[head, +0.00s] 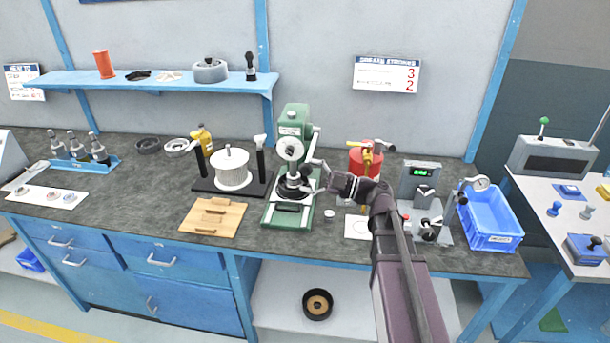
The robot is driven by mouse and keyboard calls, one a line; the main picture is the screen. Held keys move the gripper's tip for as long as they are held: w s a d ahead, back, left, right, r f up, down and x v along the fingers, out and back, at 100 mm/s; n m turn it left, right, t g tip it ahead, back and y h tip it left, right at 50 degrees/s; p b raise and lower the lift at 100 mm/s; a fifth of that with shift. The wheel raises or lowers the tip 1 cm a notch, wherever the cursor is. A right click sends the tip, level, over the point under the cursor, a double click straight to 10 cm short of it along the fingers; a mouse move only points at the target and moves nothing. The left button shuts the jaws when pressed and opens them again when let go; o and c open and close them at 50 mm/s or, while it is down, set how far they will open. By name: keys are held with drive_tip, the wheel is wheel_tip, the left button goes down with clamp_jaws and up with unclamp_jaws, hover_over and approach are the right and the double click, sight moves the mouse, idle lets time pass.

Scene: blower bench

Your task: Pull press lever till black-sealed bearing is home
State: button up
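The green arbor press (294,125) stands upright near the middle of the bench. Its lever (316,143) is on the right side of the press head, beside the pale round hub. Dark round parts (292,188) sit under the ram on the press base; the black-sealed bearing cannot be made out for sure among them, nor how deep it sits. My gripper (309,176) reaches in from the right at the press. Its fingers look spread, one above the other, close to the lever's lower end. Whether they touch the lever cannot be told.
Left of the press are a white finned rotor on a black stand (232,170) and a wooden board (213,217). To the right are a red can (364,160), a gauge stand with a green display (420,178) and a blue bin (493,222). A small cup (329,215) stands near the press base.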

drive_tip(key=w+b+v, duration=0.1)
drive_tip(key=b+v, duration=0.1)
drive_tip(key=v, duration=1.2)
drive_tip(key=shift+d+f+b, duration=0.3)
drive_tip(key=shift+d+b, duration=0.05)
drive_tip(key=shift+d, duration=0.2)
idle(1.2)
drive_tip(key=shift+s, duration=0.1)
idle(0.4)
drive_tip(key=s+a+f+m+g+h+p, duration=0.35)
drive_tip(key=a+f+m+h, duration=0.35)
drive_tip(key=f+m, duration=0.3)
drive_tip(key=s+d+f+m+g+h+p, duration=0.2)
drive_tip(key=s+d+f+m+h+p, duration=0.1)
drive_tip(key=m+h, duration=0.8)
drive_tip(key=s+d+f+m, duration=0.1)
drive_tip(key=s+d+m, duration=0.1)
drive_tip(key=s, duration=0.1)
drive_tip(key=shift+f+g+h+p, duration=0.25)
drive_tip(key=shift+g+h+p, duration=0.05)
drive_tip(key=shift+g+h, duration=0.1)
drive_tip(key=shift+d, duration=0.1)
